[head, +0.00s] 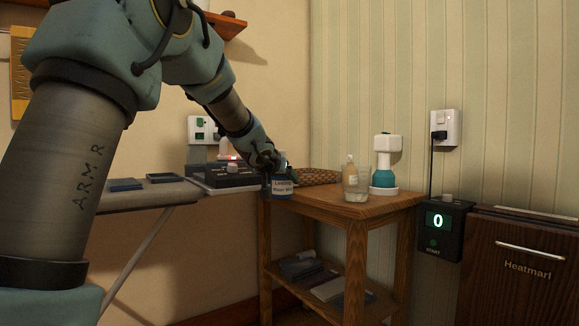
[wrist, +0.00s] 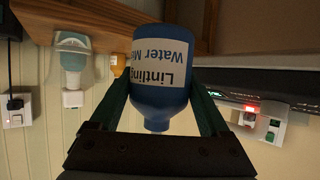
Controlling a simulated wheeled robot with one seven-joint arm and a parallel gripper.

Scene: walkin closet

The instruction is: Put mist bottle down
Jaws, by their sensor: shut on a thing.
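The mist bottle (head: 282,188) is blue with a white label whose visible words include "Lintling" and "Water". My gripper (head: 268,164) is shut on it at the near left corner of the wooden side table (head: 325,206). In the wrist view the bottle (wrist: 160,85) sits between the two green fingers of my gripper (wrist: 163,95), and that view is upside down. The bottle looks upright. I cannot tell whether its base touches the tabletop.
On the table stand a woven basket (head: 318,176), a clear glass (head: 356,187), a small orange bottle (head: 350,166) and a teal-and-white bottle (head: 384,164). The tabletop's front middle is clear. An ironing board (head: 150,193) is left. A black timer box (head: 437,228) hangs right.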

